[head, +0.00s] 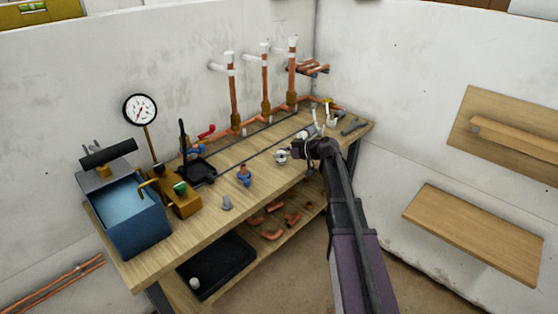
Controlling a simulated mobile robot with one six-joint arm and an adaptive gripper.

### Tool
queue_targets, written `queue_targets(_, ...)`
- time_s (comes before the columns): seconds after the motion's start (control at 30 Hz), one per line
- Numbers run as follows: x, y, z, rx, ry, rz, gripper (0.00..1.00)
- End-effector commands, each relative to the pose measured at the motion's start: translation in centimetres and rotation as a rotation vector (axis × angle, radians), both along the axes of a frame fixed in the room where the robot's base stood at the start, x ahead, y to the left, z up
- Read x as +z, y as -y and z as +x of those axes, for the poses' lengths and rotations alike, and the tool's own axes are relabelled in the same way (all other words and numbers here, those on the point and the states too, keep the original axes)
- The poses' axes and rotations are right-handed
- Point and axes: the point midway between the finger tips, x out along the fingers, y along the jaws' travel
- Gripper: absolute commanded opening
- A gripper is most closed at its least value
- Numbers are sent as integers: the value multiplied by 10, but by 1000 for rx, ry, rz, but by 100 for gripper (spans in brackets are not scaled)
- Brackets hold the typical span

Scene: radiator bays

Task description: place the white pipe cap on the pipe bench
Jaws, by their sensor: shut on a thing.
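The pipe bench (135,272) is a wooden table against the white wall, with a lower shelf. My gripper (293,153) reaches in from the lower right and is over the right half of the bench top. It is shut on the white pipe cap (281,157), a small round white piece at its left end. The cap appears at or just above the bench top; I cannot tell if it touches. The fingertips are small and partly hidden by the gripper body.
A blue water tank (132,216), a gauge (140,111), a brass pump (178,199) and a blue valve (244,175) stand on the bench. Copper risers (232,92) line the back. A black tray (222,262) with a small white piece (195,283) is below.

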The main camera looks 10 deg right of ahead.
Motion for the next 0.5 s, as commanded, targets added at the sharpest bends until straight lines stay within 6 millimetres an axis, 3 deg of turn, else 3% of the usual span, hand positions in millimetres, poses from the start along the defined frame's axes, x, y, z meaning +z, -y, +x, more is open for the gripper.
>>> queue_targets(0.17, -15, 0, 0, 0, 0, 0, 18)
queue_targets(0.5, -15, 1, 0, -1, 0, 0, 18)
